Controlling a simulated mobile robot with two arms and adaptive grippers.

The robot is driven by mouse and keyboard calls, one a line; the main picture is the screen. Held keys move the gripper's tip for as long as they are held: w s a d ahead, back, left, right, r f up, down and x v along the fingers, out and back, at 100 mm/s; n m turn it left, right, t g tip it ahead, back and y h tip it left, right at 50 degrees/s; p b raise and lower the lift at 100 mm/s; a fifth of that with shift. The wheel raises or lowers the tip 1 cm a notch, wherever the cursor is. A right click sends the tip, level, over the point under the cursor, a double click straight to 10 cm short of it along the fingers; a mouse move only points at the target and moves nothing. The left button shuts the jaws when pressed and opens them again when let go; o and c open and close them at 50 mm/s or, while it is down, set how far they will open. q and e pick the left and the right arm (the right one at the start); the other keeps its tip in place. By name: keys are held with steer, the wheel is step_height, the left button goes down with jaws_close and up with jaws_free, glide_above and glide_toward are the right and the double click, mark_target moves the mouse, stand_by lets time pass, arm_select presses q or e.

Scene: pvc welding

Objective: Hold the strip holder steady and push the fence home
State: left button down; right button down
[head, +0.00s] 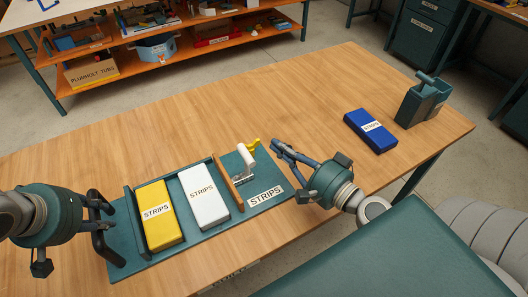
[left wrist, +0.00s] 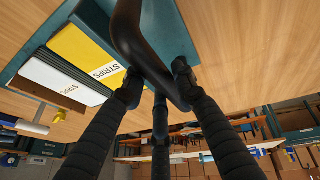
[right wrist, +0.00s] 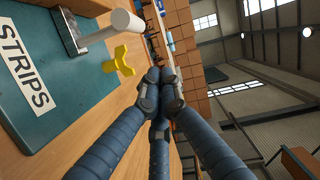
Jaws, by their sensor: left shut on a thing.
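The strip holder (head: 190,243) is a teal tray lying on the wooden table. It carries a yellow strips pack (head: 158,215) and a white strips pack (head: 203,192) side by side. The brown fence (head: 228,184) stands across the holder just right of the white pack, apparently with a narrow gap. A white knob (head: 245,161) and a yellow lever (head: 252,145) are right of the fence. My left gripper (head: 99,212) is shut on the black handle (left wrist: 140,40) at the holder's left end. My right gripper (head: 278,147) is shut and empty, just right of the yellow lever.
A blue strips pack (head: 370,130) lies on the table to the right, near a teal bin (head: 422,101). The table (head: 300,95) is clear behind the holder. Shelves with boxes (head: 92,71) stand across the floor.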

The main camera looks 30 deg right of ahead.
steer(key=shift+w+a+f, duration=0.1)
steer(key=shift+w+a, duration=0.1)
steer(key=shift+a, duration=0.5)
steer(key=shift+w+a+f, duration=0.15)
steer(key=shift+a, duration=0.55)
steer(key=shift+w+a+f, duration=0.1)
steer(key=shift+w+a, duration=0.1)
steer(key=shift+a, duration=0.5)
arm_select(q)
steer(key=shift+d, duration=0.1)
arm_select(e)
steer(key=a, duration=0.8)
steer(key=shift+a, duration=0.35)
arm_select(q)
steer(key=shift+d, duration=0.1)
arm_select(e)
steer(key=shift+d, duration=0.1)
